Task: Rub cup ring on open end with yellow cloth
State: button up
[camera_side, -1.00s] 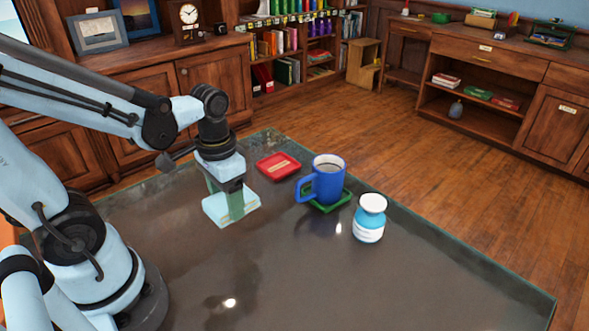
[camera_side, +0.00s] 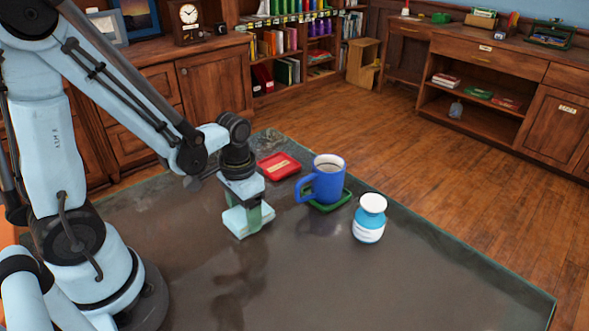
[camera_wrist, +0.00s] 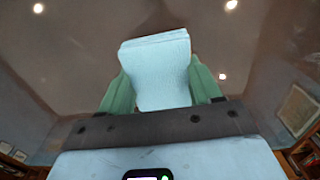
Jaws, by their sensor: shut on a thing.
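A folded pale blue cloth (camera_side: 238,222) is in my gripper (camera_side: 250,204), low over the dark glossy tabletop (camera_side: 350,285); I cannot tell if it touches. No cloth looks yellow. In the wrist view the cloth (camera_wrist: 158,70) sits pinched between the green fingers of my gripper (camera_wrist: 158,85) and covers the surface behind it. I cannot make out a clear cup ring; dark smudges and arm reflections lie on the tabletop in front of the cloth. A blue mug (camera_side: 328,182) with something in it stands on a green coaster (camera_side: 335,205), right of my gripper.
A red tray-like coaster (camera_side: 279,166) lies behind my gripper. A blue and white bottle (camera_side: 369,222) stands upright right of the mug. The front and right of the tabletop are clear. Wooden bookcases (camera_side: 285,55) and cabinets (camera_side: 490,85) stand beyond the table.

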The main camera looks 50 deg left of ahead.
aim_at(229, 219)
jog(key=w, duration=0.4)
jog(key=shift+w+f, duration=0.15)
jog(key=shift+w, duration=0.25)
jog(key=shift+s, duration=4.05)
jog(key=shift+s+a, duration=0.1)
jog(key=shift+a, duration=0.2)
jog(key=shift+w, duration=4.15)
jog(key=shift+s, duration=4.1)
jog(key=shift+r, duration=4.05)
